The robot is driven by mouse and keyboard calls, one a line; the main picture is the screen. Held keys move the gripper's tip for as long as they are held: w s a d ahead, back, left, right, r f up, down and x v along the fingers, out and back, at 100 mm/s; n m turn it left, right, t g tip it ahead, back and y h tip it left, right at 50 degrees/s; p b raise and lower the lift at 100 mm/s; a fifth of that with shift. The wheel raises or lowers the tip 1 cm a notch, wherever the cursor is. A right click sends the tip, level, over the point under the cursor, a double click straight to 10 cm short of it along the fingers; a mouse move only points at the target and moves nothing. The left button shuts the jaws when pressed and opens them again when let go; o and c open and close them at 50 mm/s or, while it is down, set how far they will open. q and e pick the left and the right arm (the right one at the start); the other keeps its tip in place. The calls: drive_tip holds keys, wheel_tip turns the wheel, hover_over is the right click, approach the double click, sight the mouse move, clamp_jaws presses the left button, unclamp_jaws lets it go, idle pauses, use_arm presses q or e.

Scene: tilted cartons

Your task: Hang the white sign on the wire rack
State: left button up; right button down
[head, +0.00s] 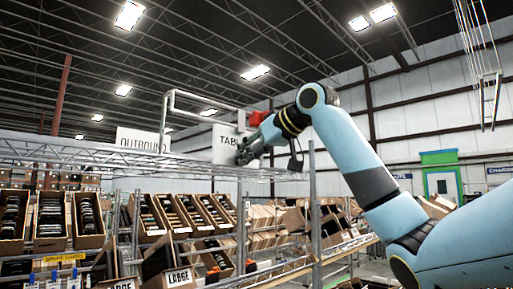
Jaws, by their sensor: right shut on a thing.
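The white sign (224,143) with dark letters starting "TABL" is raised just above the top shelf of the wire rack (60,147). A thin white pipe frame (205,98) rises above and left of it. My right gripper (246,150) is shut at the sign's right edge and covers part of its lettering. Whether the sign touches the rack, and the exact grip, cannot be made out. My left gripper is not in view.
A second white sign reading "OUTBOUND" (141,141) stands behind the rack's top at left. Tilted cartons (88,218) fill the rack's lower shelves. A rack post (315,215) stands beside my right arm.

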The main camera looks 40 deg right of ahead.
sight(238, 166)
drive_tip(key=shift+w+a+r+p, duration=0.15)
drive_tip(key=shift+w+p, duration=0.6)
drive_tip(key=shift+w, duration=1.15)
drive_tip(key=shift+w+f+b, duration=0.15)
drive_tip(key=shift+f+b, duration=0.3)
drive_tip(key=shift+f, duration=0.6)
drive_tip(key=c, duration=1.2)
unclamp_jaws()
